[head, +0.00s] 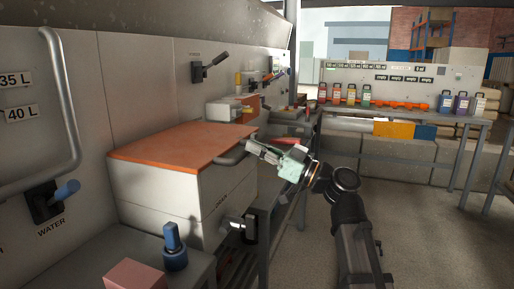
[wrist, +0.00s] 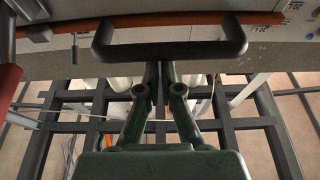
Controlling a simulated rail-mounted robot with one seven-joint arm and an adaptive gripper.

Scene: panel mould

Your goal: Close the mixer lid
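The mixer (head: 150,205) is a pale box at the left in the head view. Its orange-topped lid (head: 170,145) lies over it and looks flat; I cannot tell whether a small gap remains at its edge. A dark bar handle (head: 230,157) sticks out from the lid's front side; it spans the upper middle of the wrist view (wrist: 170,48). My gripper (head: 255,147) is right beside the handle. In the wrist view its fingers (wrist: 160,68) are drawn together at the bar, with their tips partly hidden by it. Nothing shows between them; contact with the bar is unclear.
A blue-knobbed part (head: 174,245) and a pink block (head: 134,275) sit on the front bench. A water lever (head: 58,198) is on the left wall. A shelf of coloured bottles (head: 375,97) stands at the back. The floor at the right is open.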

